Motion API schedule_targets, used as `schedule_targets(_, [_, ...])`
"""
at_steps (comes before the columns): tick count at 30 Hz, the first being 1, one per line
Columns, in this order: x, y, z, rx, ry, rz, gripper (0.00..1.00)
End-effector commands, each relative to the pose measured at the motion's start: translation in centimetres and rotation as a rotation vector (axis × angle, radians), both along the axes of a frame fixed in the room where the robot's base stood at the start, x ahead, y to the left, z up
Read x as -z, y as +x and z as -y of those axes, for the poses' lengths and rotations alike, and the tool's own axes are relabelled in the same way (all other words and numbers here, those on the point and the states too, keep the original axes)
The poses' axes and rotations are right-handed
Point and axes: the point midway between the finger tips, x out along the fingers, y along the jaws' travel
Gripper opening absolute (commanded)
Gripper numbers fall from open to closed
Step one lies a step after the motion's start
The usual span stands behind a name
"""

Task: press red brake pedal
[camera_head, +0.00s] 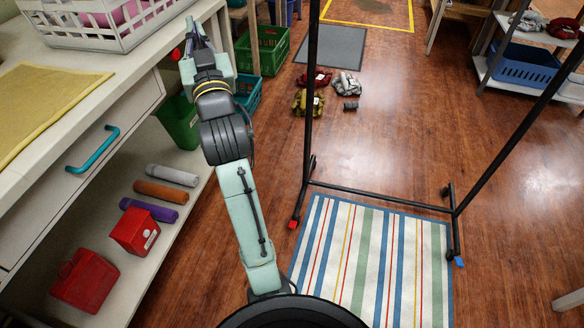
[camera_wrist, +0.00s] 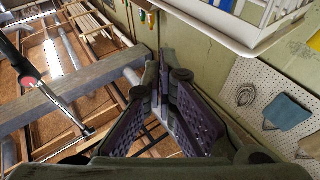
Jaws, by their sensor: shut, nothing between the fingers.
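The red brake pedal (camera_head: 293,224) is a small red tab at the foot of the black rolling rack's left side, low by the floor at the striped rug's far left corner. A blue tab (camera_head: 459,262) sits at the rack's right foot. My gripper (camera_head: 192,34) is raised beside the counter at the upper left, far from the red pedal and touching neither tab. In the wrist view my gripper (camera_wrist: 163,62) is shut and empty, its fingertips together. The red pedal cannot be made out in the wrist view.
The black rack (camera_head: 380,199) stands over the striped rug (camera_head: 372,262). A white counter (camera_head: 75,85) with a basket (camera_head: 105,35) lies left of my arm. Green crates (camera_head: 263,50) stand behind it. Small bundles (camera_head: 308,102) lie beyond the rack.

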Motion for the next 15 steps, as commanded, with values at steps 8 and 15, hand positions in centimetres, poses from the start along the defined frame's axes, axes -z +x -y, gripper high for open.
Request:
schedule_targets(8, [10.0, 6.1, 8.3, 0.174, 0.003, -0.274, 0.00])
schedule_targets(15, [19.3, 9.7, 14.9, 0.307, 0.068, -0.529, 0.00])
